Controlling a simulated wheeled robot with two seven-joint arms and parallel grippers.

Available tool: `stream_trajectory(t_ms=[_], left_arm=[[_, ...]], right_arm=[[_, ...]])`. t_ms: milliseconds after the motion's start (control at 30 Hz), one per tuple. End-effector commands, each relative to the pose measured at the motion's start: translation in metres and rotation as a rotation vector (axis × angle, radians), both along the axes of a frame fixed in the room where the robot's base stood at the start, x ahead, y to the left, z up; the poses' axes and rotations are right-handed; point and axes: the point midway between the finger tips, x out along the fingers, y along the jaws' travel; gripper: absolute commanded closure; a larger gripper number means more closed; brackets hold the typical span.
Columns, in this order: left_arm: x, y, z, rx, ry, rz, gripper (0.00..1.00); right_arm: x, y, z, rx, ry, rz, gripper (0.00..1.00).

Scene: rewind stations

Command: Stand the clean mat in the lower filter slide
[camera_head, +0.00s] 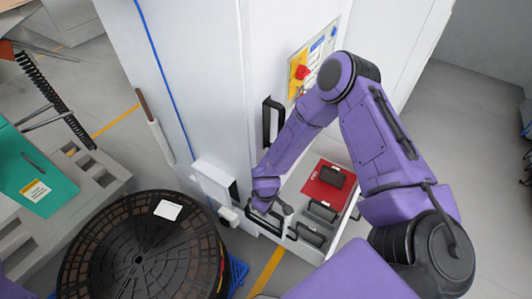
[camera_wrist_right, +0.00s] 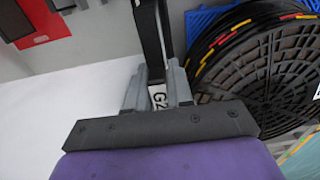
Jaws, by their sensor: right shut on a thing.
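My right gripper (camera_head: 268,210) is low at the front of an open white drawer (camera_head: 343,222) in the tall cabinet. In the right wrist view the right gripper (camera_wrist_right: 157,72) is shut on a black bar (camera_wrist_right: 148,30), which looks like the drawer's handle. The drawer holds dark blocks (camera_head: 322,211) and a red panel (camera_head: 318,190) with a dark block on it. A white box (camera_head: 213,181) with a dark side face is on the cabinet side, left of the gripper. I cannot tell which thing is the clean mat or the lower filter slide. My left gripper is not in view.
A large dark round reel (camera_head: 140,262) stands on a blue pallet (camera_head: 237,272) at lower left. A black upright handle (camera_head: 272,122) and a panel with a red knob (camera_head: 301,72) are on the cabinet.

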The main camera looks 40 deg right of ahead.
Motion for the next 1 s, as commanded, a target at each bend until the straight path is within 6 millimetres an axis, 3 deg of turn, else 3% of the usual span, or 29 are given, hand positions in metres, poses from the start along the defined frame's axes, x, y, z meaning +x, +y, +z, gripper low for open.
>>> stream_trajectory(t_ms=[33,67,100,133,467,567,800,1000], left_arm=[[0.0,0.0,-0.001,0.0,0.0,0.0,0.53],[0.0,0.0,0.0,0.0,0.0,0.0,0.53],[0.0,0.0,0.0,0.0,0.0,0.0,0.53],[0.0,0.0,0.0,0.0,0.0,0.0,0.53],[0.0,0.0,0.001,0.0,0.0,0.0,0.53],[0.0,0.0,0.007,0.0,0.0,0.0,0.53],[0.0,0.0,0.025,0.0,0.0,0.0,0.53],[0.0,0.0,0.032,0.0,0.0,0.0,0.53]], right_arm=[[0.0,0.0,-0.002,0.0,0.0,0.0,1.0],[0.0,0.0,-0.002,0.0,0.0,-0.001,0.72],[0.0,0.0,-0.002,0.0,0.0,-0.001,0.59],[0.0,0.0,-0.002,0.0,0.0,-0.001,0.53],[0.0,0.0,0.003,0.0,-0.001,0.0,0.53],[0.001,0.0,0.021,0.001,-0.003,-0.003,0.53],[0.001,0.0,0.085,0.003,-0.004,-0.003,0.53],[0.0,0.0,0.117,0.002,-0.001,-0.002,0.53]])
